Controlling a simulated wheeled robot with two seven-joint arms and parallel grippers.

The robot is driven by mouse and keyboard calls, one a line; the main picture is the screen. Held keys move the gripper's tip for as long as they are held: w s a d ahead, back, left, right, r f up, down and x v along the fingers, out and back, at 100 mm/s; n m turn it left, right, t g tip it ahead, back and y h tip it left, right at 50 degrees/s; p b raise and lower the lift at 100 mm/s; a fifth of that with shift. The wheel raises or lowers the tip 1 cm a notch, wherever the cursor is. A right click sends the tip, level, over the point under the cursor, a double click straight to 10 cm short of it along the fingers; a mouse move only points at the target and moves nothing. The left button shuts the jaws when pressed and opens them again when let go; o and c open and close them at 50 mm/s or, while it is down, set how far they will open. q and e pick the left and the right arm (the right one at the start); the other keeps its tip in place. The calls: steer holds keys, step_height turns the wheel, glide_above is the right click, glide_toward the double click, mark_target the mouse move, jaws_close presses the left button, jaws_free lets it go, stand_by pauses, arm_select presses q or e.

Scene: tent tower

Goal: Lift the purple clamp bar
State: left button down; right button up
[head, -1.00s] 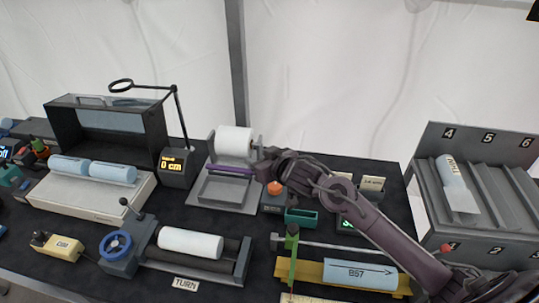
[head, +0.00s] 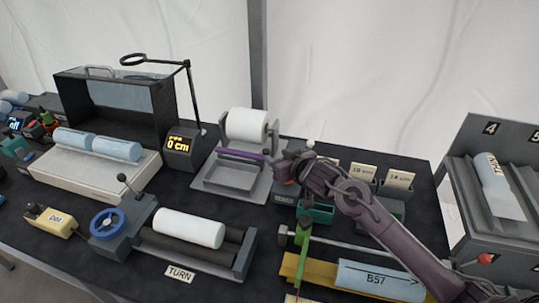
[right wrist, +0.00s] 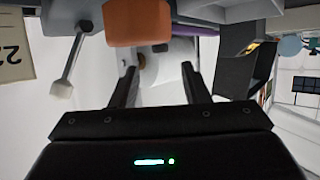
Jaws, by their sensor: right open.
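The purple clamp bar (head: 240,155) lies across the grey dispenser stand (head: 212,178), in front of and below the white roll (head: 246,124). My right gripper (head: 279,164) is at the right end of the bar, open. In the right wrist view its two fingers (right wrist: 159,82) are spread with nothing visibly held between them. A patch of purple (right wrist: 193,31) shows near the top there, beyond the fingers. I cannot tell whether the gripper touches the bar. My left gripper is not in view.
A black display box (head: 183,149) with a ring on a stalk stands left of the stand. A white roll lies on the roller unit (head: 246,262) in front. Green bins (head: 319,213) and card holders (head: 396,182) are close to my right arm. An orange block (right wrist: 139,23) is near my fingers.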

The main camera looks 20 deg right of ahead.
mark_target(266, 150)
steer(key=shift+p+x, duration=0.35)
steer(key=shift+x, duration=2.8)
jaws_close()
